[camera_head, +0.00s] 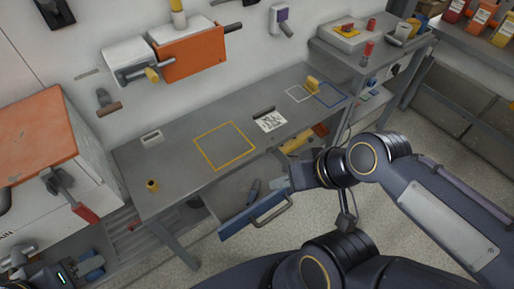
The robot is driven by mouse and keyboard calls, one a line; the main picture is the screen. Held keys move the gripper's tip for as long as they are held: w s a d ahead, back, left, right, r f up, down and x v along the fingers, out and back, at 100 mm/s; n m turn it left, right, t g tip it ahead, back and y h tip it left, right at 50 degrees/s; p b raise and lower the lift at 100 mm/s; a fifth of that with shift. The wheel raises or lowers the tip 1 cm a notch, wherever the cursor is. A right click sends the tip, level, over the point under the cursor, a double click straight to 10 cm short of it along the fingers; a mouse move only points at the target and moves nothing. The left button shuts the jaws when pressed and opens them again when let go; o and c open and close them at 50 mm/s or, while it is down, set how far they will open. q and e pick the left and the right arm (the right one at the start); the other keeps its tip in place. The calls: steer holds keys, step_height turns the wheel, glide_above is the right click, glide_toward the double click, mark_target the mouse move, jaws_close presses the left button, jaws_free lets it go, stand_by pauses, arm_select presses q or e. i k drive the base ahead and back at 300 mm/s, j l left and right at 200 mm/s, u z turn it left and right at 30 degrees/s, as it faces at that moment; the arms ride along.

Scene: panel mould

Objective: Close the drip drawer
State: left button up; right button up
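A drawer with a blue front (240,219) and a grey bar handle (272,210) stands pulled out from under the grey workbench. I take it to be the drip drawer; no label is readable. A dark tool (254,190) lies in it. My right gripper (298,176) is just right of the drawer, near the bench's front edge and apart from the handle. Its fingers are too dark and foreshortened to read. A dark part with a small light at the bottom left corner looks like my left gripper (58,277), far from the drawer and cut by the frame edge.
An orange-topped cabinet (35,135) stands at left. A side bench (375,48) stands at the back right. Floor in front of the drawer is partly open.

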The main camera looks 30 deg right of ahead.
mark_target(226, 201)
steer(key=z, duration=1.15)
steer(key=k+j+z, duration=0.35)
steer(key=k+j, duration=0.2)
